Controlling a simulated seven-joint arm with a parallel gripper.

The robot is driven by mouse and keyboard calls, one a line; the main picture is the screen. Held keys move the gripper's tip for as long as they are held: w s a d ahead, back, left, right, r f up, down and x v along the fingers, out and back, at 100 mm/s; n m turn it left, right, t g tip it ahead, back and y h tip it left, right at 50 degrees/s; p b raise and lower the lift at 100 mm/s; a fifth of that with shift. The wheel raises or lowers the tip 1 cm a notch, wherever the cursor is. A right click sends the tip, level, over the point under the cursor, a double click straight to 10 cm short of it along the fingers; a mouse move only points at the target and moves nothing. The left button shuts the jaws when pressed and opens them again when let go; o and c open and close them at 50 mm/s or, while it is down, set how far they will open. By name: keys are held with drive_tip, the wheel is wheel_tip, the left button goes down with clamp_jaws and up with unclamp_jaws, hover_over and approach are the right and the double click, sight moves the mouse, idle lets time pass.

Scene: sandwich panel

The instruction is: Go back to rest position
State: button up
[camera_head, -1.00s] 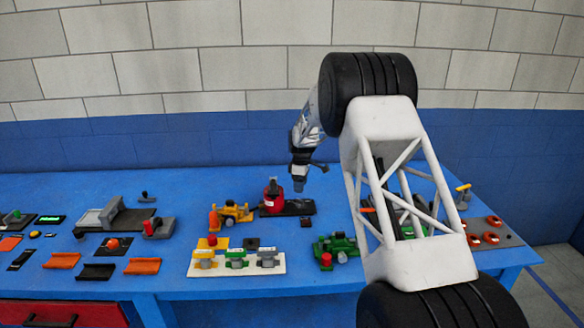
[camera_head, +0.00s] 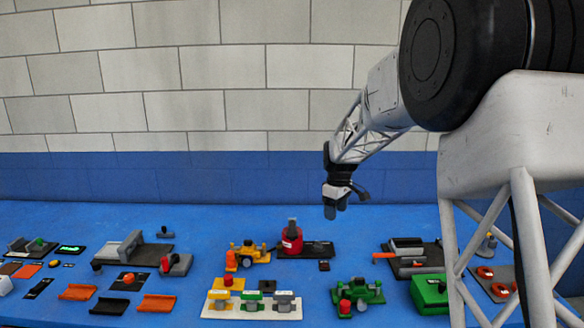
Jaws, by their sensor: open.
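My gripper (camera_head: 336,203) hangs at the end of my white and black arm, pointing down over the back of the blue table. It is open, and I see nothing held in it. It is above and to the right of a red cylinder with a grey top (camera_head: 292,240), apart from it. My arm covers the right part of the view.
The blue table (camera_head: 200,225) holds a yellow device (camera_head: 247,254), a white plate with three switches (camera_head: 220,309), a green device (camera_head: 357,292), a green box (camera_head: 430,291), a grey device (camera_head: 408,250) and orange trays (camera_head: 156,303). A block wall stands behind.

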drive_tip(key=s+d+r+m, duration=0.1)
drive_tip(key=s+r+m, duration=0.15)
drive_tip(key=s, duration=0.55)
drive_tip(key=s+d+r+m+t, duration=0.1)
drive_tip(key=s+r, duration=0.3)
drive_tip(key=s, duration=0.5)
drive_tip(key=s+d+r+m, duration=0.1)
drive_tip(key=s+r+m, duration=0.15)
drive_tip(key=s, duration=0.55)
drive_tip(key=s+f+m, duration=0.1)
drive_tip(key=s+m, duration=0.1)
drive_tip(key=s, duration=1.1)
drive_tip(key=s+d+f+m+t, duration=0.1)
drive_tip(key=s+f+m, duration=0.1)
drive_tip(key=s, duration=1.2)
drive_tip(key=shift+d+f+m, duration=0.25)
drive_tip(key=shift+d+m, duration=0.05)
